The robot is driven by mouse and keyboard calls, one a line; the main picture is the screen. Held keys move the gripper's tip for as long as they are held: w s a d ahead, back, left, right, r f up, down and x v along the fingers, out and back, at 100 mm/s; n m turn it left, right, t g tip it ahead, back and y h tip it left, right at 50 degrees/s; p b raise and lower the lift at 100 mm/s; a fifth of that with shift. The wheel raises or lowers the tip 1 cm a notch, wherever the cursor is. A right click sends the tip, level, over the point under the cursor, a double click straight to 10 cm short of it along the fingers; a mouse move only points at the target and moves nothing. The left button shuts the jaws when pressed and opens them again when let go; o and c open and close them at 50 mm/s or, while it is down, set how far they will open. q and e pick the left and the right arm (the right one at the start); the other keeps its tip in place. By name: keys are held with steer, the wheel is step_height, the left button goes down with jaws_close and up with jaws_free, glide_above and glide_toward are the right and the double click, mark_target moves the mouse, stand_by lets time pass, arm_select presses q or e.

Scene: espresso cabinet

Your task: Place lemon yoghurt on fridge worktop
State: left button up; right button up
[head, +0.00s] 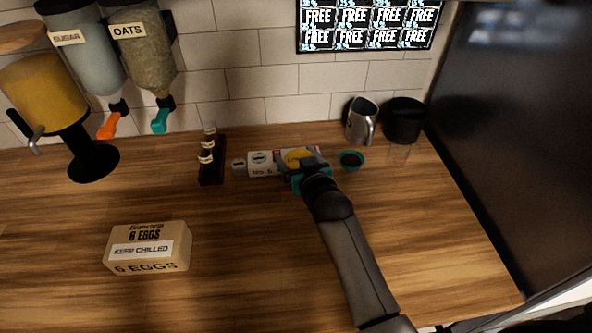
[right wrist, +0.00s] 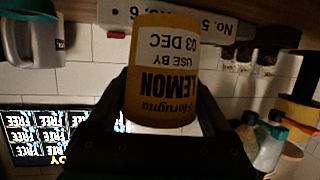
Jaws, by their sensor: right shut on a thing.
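The lemon yoghurt is a yellow pot with a white use-by label. In the head view the lemon yoghurt (head: 297,157) shows beyond my right gripper (head: 300,173), near the back of the wooden worktop (head: 250,290). In the right wrist view the lemon yoghurt (right wrist: 160,70) appears upside down between the dark fingers of my right gripper (right wrist: 165,105). The right gripper is shut on it. The pot overlaps the white numbered box in the picture. I cannot tell whether the pot touches the worktop. My left gripper is not in view.
A white numbered box (head: 262,169), dark rack (head: 210,165), teal bowl (head: 351,160), metal jug (head: 362,121) and black container (head: 404,119) stand near the tiled wall. An egg box (head: 149,248) sits front left. Dispensers (head: 75,60) are at left. The front middle is clear.

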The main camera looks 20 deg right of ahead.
steer(key=shift+f+b, duration=0.45)
steer(key=shift+f, duration=1.45)
steer(key=shift+f, duration=0.1)
steer(key=o, duration=1.3)
steer(key=shift+c, duration=0.2)
steer(key=p+v, duration=0.2)
steer(key=v, duration=1)
